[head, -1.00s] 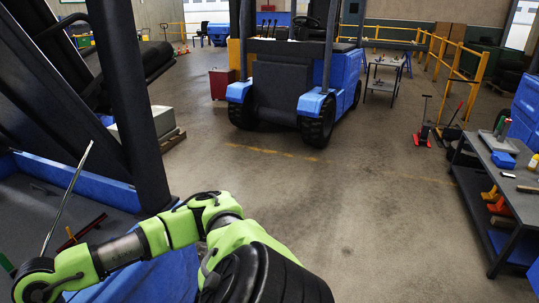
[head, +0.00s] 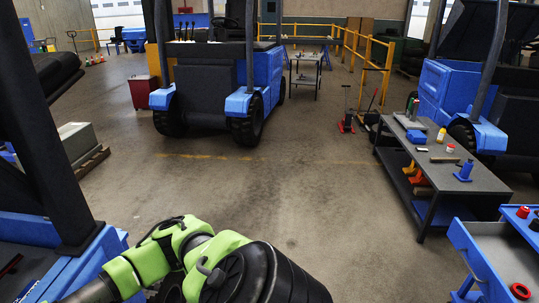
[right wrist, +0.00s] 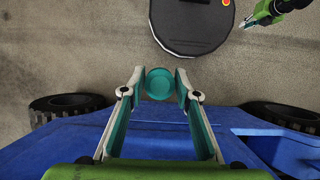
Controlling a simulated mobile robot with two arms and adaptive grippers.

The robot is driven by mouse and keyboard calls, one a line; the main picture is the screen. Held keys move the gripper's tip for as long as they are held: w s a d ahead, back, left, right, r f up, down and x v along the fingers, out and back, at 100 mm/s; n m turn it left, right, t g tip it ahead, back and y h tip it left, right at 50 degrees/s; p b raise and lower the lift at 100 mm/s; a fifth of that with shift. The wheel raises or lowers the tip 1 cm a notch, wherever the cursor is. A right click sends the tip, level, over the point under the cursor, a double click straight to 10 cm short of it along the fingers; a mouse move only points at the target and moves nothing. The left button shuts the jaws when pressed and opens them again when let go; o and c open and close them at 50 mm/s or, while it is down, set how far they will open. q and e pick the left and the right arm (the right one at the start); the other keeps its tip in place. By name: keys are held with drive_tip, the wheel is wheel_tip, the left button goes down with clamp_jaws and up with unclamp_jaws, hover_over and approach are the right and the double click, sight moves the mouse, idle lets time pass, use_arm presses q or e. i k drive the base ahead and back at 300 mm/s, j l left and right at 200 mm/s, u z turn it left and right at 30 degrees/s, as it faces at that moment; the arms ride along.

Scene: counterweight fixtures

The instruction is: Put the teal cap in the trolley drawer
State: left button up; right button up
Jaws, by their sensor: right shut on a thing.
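The teal cap (right wrist: 159,83) is a small round piece between the fingertips of my right gripper (right wrist: 160,85) in the right wrist view. That gripper is shut on it, above the floor and near a blue vehicle. In the head view, part of a blue trolley (head: 466,244) shows at the lower right, cut off by the frame. It has a grey bed with blue walls; I cannot tell which part is the drawer. What seems to be my left gripper (right wrist: 246,23) shows small at the upper right of the right wrist view; its fingers are too small to read.
Red and black round parts (head: 522,212) sit on the trolley. A dark workbench (head: 470,180) with bottles and tools stands behind it. Blue forklifts (head: 210,95) stand at the back and right, a blue frame at the left. The middle floor is clear.

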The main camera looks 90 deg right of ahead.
sight(513, 272)
drive_tip(key=z, duration=0.4)
drive_tip(key=l+z, duration=0.1)
drive_tip(key=z, duration=0.3)
drive_tip(key=k+l+z, duration=0.1)
drive_tip(key=z, duration=0.7)
drive_tip(key=l+z, duration=0.1)
drive_tip(key=z, duration=0.35)
drive_tip(key=l+z, duration=0.4)
drive_tip(key=i+l+z, duration=0.1)
drive_tip(key=l+z, duration=0.25)
drive_tip(key=i+l+z, duration=0.15)
drive_tip(key=l+z, duration=0.25)
drive_tip(key=i+l+z, duration=0.15)
drive_tip(key=l+z, duration=0.2)
drive_tip(key=i+l+z, duration=0.15)
drive_tip(key=i+l, duration=0.5)
